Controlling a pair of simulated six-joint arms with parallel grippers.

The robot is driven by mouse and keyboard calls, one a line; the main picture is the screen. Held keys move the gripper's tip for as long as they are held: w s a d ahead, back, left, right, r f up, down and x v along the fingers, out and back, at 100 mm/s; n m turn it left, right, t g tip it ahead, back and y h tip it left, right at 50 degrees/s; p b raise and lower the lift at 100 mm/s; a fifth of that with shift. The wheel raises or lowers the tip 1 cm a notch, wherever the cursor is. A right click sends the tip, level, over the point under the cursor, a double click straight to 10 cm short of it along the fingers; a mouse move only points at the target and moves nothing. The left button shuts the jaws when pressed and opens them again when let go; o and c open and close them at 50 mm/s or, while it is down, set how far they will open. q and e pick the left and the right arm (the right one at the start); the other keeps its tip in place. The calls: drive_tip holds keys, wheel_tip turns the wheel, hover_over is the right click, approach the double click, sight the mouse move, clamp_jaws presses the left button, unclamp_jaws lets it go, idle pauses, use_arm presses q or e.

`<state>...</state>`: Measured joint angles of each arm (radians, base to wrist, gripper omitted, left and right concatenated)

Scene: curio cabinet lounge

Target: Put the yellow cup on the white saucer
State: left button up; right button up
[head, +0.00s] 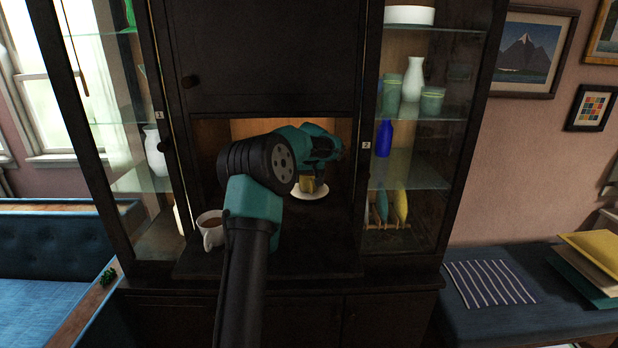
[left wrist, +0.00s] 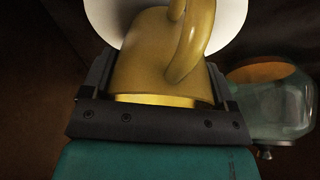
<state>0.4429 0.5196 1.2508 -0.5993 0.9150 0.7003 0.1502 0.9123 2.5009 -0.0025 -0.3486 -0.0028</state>
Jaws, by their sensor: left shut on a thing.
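The yellow cup (head: 308,185) is in the cabinet's middle niche, between the fingers of my left gripper (head: 312,178). In the left wrist view the yellow cup (left wrist: 155,65) fills the space between the two dark fingers of the gripper (left wrist: 158,98), with its handle toward the top. The gripper is shut on it. The white saucer (head: 313,195) lies on the niche floor directly below or behind the cup. It also shows beyond the cup in the left wrist view (left wrist: 233,18). I cannot tell whether the cup touches the saucer. My right gripper is not in view.
A clear glass vessel (left wrist: 285,105) is close to the right finger in the left wrist view. Glass-shelved side compartments with vases (head: 413,80) flank the niche.

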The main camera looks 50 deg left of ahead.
use_arm(q)
drive_tip(key=shift+f, duration=0.15)
drive_tip(key=o, duration=1)
drive_tip(key=shift+d+r, duration=0.15)
drive_tip(key=shift+r, duration=0.4)
drive_tip(key=shift+s+d+r, duration=0.2)
drive_tip(key=shift+s+d, duration=0.05)
drive_tip(key=s+d, duration=0.2)
drive_tip(key=d, duration=0.1)
drive_tip(key=s+d, duration=0.2)
drive_tip(key=d, duration=0.1)
drive_tip(key=s+d, duration=0.3)
drive_tip(key=shift+d, duration=0.1)
drive_tip(key=shift+w+f, duration=0.1)
